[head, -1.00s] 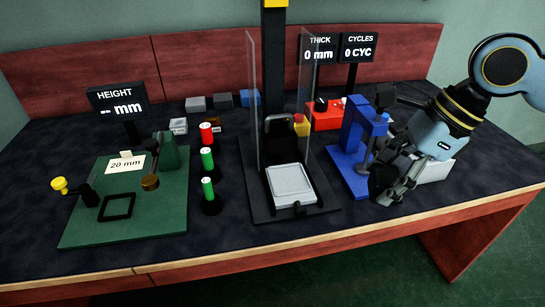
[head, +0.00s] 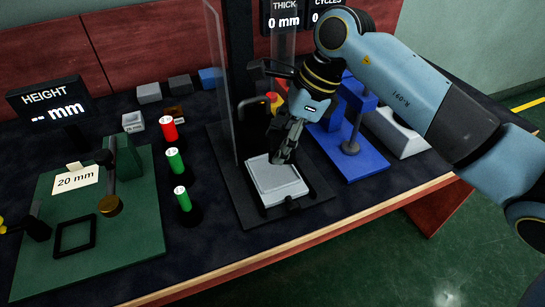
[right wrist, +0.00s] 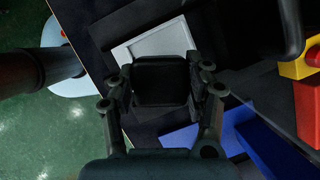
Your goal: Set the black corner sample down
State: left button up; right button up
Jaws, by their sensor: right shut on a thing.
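My right gripper (head: 284,156) hangs over the back part of the pale grey plate (head: 276,184) on the black press base. In the right wrist view, the right gripper (right wrist: 160,88) is shut on a dark, squarish block, the black corner sample (right wrist: 160,82). The pale plate (right wrist: 152,42) shows beyond it. Whether the sample touches the plate cannot be told. In the head view the sample is hard to make out against the dark fingers. My left gripper is not in view.
Clear guard panels (head: 219,85) and a black column (head: 240,70) stand close to the plate. A blue stand (head: 358,162) is to the right. Red and green cylinders (head: 175,160) and a green height gauge board (head: 140,235) are to the left.

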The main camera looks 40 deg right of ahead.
aim_at(273, 171)
jog(key=shift+w+a+f, duration=0.5)
jog(key=shift+w, duration=0.15)
notch_tip(273, 171, down, 3)
jog(key=shift+f, duration=0.5)
jog(key=shift+f, duration=0.15)
jog(key=o, duration=1.1)
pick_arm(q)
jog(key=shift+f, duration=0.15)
pick_arm(e)
jog(key=shift+o, duration=0.2)
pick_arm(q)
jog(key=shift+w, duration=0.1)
